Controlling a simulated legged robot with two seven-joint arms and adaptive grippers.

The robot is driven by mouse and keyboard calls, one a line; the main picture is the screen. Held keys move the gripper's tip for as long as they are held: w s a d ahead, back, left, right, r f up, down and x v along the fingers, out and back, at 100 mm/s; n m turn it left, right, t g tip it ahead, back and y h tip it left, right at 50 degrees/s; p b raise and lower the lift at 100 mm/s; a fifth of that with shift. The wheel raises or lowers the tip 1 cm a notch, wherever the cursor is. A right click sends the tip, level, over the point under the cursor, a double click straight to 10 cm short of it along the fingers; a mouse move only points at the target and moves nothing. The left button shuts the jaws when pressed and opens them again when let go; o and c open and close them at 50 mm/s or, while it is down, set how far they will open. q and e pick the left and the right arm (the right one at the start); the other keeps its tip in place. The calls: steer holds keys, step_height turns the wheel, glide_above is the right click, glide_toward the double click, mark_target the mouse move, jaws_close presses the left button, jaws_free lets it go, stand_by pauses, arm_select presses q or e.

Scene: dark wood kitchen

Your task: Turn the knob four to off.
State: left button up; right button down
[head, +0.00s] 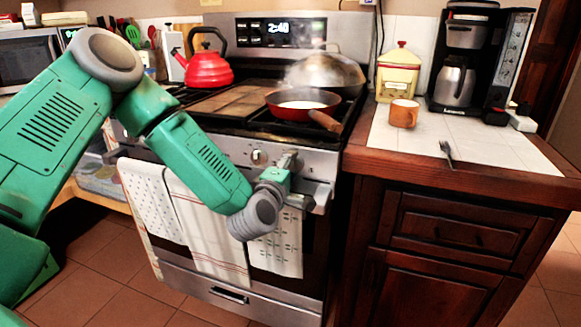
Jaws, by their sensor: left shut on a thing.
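The stove's front panel (225,148) carries the knobs. One round silver knob (258,157) shows clearly just left of my left gripper. My left gripper (287,163) is at the right end of the panel, shut on the knob there. My gripper and wrist largely hide that knob, so its turn angle cannot be told. My right gripper is not in view. A red pan (289,112) with pale contents and a wooden handle sits on the right front burner, with steam or smoke above it.
Towels (205,225) hang on the oven door under my left arm. A red kettle (208,70) stands at the back left of the stove. Right of the stove, the counter (485,160) holds an orange mug (404,113), a fork (447,153), a canister (398,73) and a coffee maker (462,60).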

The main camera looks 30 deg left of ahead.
arm_select(q)
steer(key=shift+s+d+f, duration=0.1)
steer(key=shift+f, duration=0.2)
steer(key=o, duration=1.1)
steer(key=v, duration=1.1)
steer(key=shift+s, duration=0.35)
